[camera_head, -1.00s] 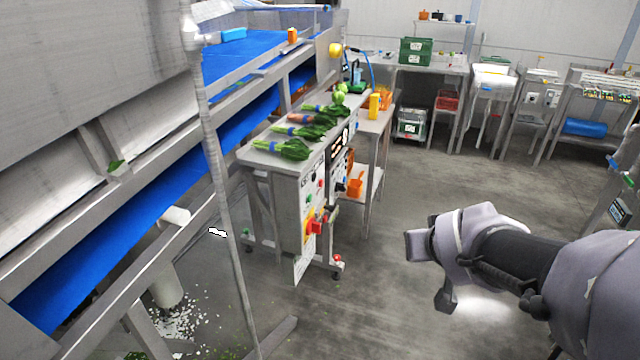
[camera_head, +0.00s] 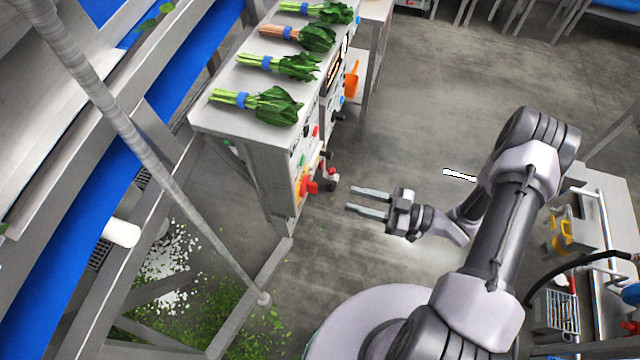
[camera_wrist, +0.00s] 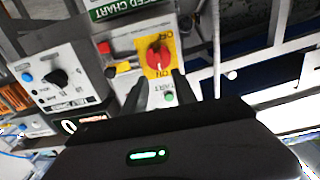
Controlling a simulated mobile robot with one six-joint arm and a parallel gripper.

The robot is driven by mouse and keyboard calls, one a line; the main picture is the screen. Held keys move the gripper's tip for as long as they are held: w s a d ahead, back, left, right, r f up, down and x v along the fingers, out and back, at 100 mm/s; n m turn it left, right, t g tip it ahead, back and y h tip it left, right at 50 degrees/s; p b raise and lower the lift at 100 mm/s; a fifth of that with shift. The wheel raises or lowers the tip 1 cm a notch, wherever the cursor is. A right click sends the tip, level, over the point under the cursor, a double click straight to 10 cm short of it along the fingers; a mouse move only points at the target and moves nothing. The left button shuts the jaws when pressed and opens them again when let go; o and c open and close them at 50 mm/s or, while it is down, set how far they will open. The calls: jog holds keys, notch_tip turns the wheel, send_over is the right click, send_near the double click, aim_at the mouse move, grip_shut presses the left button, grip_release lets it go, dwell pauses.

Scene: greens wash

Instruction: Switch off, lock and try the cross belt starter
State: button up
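The starter's red rotary handle (camera_head: 307,187) sits on a yellow plate on the end of the grey control cabinet (camera_head: 255,150). In the wrist view the red handle (camera_wrist: 157,58) is nearly upright on its yellow plate (camera_wrist: 150,45), with lettering above and below it; I cannot tell which position it points to. A green button (camera_wrist: 169,97) is just below.
Bunches of greens (camera_head: 270,105) lie on the cabinet top. A blue belt (camera_head: 190,85) and a slanted grey post (camera_head: 130,130) stand at left. A metal bench (camera_head: 600,220) is at right. The floor (camera_head: 400,120) beyond my gripper is clear.

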aim_at(317, 189)
jog(key=b+x, duration=0.2)
jog(key=x, duration=0.8)
jog(key=shift+w+a, duration=0.1)
jog(key=shift+w, duration=0.05)
grip_shut()
